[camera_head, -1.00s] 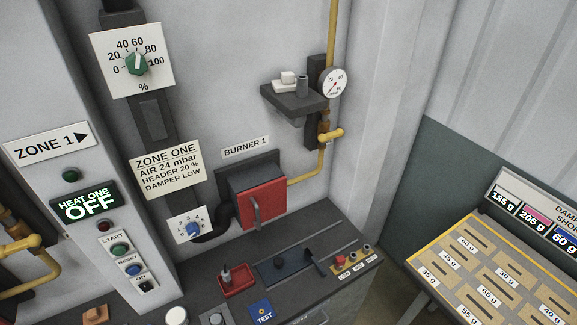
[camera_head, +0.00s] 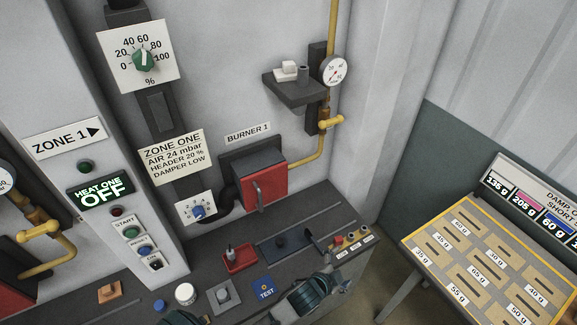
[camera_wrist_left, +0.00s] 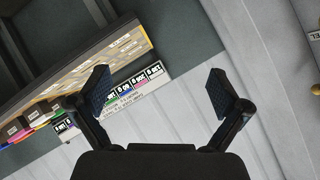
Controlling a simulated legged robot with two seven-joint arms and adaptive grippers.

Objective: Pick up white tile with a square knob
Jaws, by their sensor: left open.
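The white tile with a square knob (camera_head: 287,70) rests on the small dark wall shelf (camera_head: 296,91), to the left of the round gauge. A grey cylinder (camera_head: 303,73) stands beside its right side. My left gripper (camera_head: 328,267) is low over the front of the console, well below the shelf and apart from the tile. In the left wrist view, its two fingers (camera_wrist_left: 160,92) are spread with nothing between them. The tile does not show in the wrist view. My right gripper cannot be seen.
The gauge (camera_head: 336,71) and yellow pipe (camera_head: 324,152) stand close to the shelf's right. The red burner box (camera_head: 264,187) juts out below. The console holds a red tray (camera_head: 240,259) and several controls. A slanted board (camera_head: 484,262) stands at right.

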